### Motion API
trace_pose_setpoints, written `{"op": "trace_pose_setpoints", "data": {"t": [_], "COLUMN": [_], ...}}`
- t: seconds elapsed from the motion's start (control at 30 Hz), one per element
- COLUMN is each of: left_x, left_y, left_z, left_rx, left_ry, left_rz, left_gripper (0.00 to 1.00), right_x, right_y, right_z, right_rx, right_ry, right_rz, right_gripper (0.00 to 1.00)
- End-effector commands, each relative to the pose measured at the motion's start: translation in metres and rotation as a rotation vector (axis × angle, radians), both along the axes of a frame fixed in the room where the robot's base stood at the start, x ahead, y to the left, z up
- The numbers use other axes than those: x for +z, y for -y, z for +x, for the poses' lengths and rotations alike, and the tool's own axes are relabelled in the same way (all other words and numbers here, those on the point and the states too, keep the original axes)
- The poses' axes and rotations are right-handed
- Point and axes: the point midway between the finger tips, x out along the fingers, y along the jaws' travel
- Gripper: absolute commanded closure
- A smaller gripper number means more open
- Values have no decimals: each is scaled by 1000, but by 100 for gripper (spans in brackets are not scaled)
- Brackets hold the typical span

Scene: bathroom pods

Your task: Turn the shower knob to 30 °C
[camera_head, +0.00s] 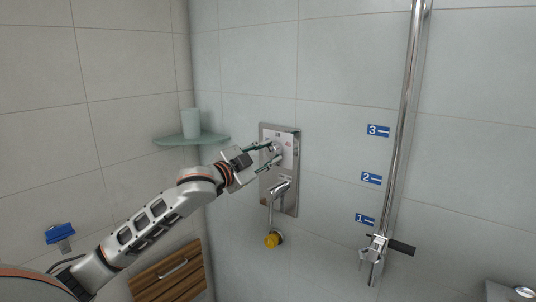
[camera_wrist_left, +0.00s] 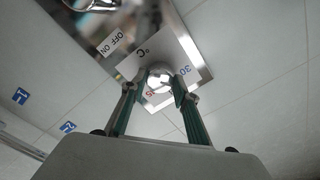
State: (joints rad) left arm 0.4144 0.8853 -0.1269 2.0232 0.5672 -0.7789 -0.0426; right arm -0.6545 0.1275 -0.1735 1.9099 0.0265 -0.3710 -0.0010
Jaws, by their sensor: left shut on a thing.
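The shower knob (camera_head: 277,147) is a small round metal knob on the upper part of a steel wall panel (camera_head: 293,203). My left gripper (camera_head: 274,153) reaches it from the left and is shut on it. In the left wrist view the knob (camera_wrist_left: 159,76) sits between the two fingertips (camera_wrist_left: 157,90). A white label there has "°C", a blue "30" (camera_wrist_left: 186,71) to the right of the knob and a red number, partly hidden, below it. The knob's pointer cannot be made out. My right gripper is not in view.
A metal lever (camera_head: 280,188) sits below the knob, with a yellow part (camera_head: 273,240) under it. A glass corner shelf (camera_head: 195,138) holds a pale cup (camera_head: 190,122), close to my left arm. A vertical rail (camera_head: 401,120) and numbered signs (camera_head: 378,130) are on the right.

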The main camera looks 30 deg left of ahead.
Motion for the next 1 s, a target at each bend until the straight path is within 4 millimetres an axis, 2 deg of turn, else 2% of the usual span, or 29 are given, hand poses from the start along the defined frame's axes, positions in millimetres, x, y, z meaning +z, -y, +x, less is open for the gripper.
{"op": "trace_pose_setpoints", "data": {"t": [0.2,0.5,1.0], "left_x": [0,-1,-1], "left_y": [0,0,0], "left_z": [0,0,0], "left_rx": [1,0,1], "left_ry": [-16,-32,-42], "left_rz": [-193,-391,-496], "left_gripper": [92,92,92], "right_x": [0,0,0], "right_y": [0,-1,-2], "right_z": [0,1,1], "right_rx": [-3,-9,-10], "right_ry": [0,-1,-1], "right_rz": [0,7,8], "right_gripper": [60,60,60]}}
